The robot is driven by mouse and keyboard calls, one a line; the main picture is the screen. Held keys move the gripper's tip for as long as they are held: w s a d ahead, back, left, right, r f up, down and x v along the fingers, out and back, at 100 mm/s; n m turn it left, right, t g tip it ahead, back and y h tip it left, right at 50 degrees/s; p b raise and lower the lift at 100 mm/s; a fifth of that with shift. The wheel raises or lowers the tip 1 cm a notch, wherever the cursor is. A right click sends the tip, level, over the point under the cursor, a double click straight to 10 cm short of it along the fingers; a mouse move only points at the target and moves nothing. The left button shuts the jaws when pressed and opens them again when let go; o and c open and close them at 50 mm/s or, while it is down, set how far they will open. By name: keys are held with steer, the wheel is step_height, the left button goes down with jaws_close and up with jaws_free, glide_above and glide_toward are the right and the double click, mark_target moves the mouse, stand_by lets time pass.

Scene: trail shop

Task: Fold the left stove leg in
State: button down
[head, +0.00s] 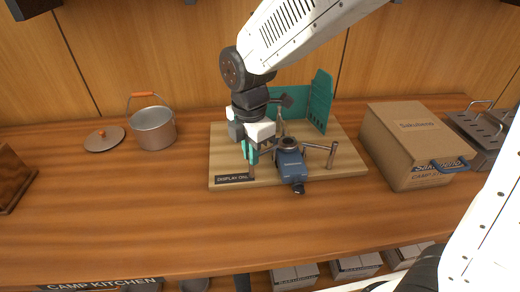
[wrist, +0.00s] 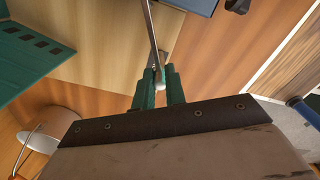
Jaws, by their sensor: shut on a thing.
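The small camp stove (head: 290,165) has a blue body and a dark burner, and stands on a wooden display board (head: 225,175). Its right leg (head: 332,155) sticks out to the right and bends down to the board. My gripper (head: 251,156), with green fingers, is at the stove's left side, pointing down. In the wrist view the gripper (wrist: 159,88) is shut on the end of a thin metal rod, the left stove leg (wrist: 153,35). The leg runs up toward the blue stove body (wrist: 192,4). In the head view my gripper partly hides this leg.
A green windscreen (head: 320,100) stands behind the stove. A cardboard box (head: 410,145) is right of the board, with a metal rack (head: 475,135) beyond it. A pot (head: 152,127) and its lid (head: 104,139) are at left. The counter front (head: 150,225) is clear.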

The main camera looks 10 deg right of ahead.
steer(key=shift+s+d, duration=0.5)
steer(key=shift+s, duration=0.3)
steer(key=c, duration=2.2)
jaws_free()
steer(key=shift+s+d, duration=0.7)
steer(key=shift+d, duration=0.15)
steer(key=c, duration=2.2)
jaws_free()
steer(key=c, duration=2.2)
jaws_free()
steer(key=c, duration=2.1)
jaws_free()
steer(key=shift+s+d, duration=0.2)
steer(key=shift+d, duration=0.3)
steer(key=shift+s+d, duration=0.2)
steer(key=shift+d, duration=0.3)
